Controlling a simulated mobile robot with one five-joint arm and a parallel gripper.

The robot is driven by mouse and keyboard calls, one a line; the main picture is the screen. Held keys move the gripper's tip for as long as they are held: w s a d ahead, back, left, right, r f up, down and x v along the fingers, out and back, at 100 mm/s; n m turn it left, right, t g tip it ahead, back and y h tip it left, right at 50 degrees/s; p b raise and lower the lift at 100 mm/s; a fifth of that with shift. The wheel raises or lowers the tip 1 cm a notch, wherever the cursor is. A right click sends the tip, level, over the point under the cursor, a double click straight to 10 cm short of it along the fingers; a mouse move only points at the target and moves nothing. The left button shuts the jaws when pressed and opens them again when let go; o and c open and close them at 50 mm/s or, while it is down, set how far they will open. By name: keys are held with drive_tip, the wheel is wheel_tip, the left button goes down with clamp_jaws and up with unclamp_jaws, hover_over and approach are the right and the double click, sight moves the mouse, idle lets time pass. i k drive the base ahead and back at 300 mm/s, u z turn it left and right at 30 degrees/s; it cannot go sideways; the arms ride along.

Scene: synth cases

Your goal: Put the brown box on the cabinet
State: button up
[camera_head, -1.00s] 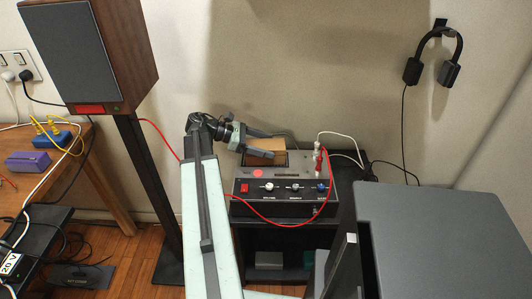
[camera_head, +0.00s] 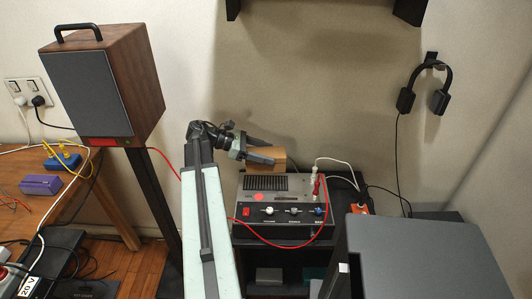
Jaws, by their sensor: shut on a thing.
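The brown box (camera_head: 278,153) is in my gripper (camera_head: 270,152), which is shut on it, with the dark fingers covering part of its left side. The box is held above the back of a grey control unit (camera_head: 283,210) with knobs and a red switch, and looks clear of it. A grey flat-topped piece that looks like a cabinet (camera_head: 425,255) stands at the lower right, well apart from the box. Its top is bare where it shows.
Red and white cables (camera_head: 330,160) rise from the control unit near the box. A speaker (camera_head: 100,85) stands on a post at left. Headphones (camera_head: 425,85) hang on the wall. A dark shelf edge (camera_head: 411,10) shows at the top.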

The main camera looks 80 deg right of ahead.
sight(355, 188)
drive_tip(key=z, duration=0.65)
drive_tip(key=k, duration=1.3)
drive_tip(key=u, duration=0.15)
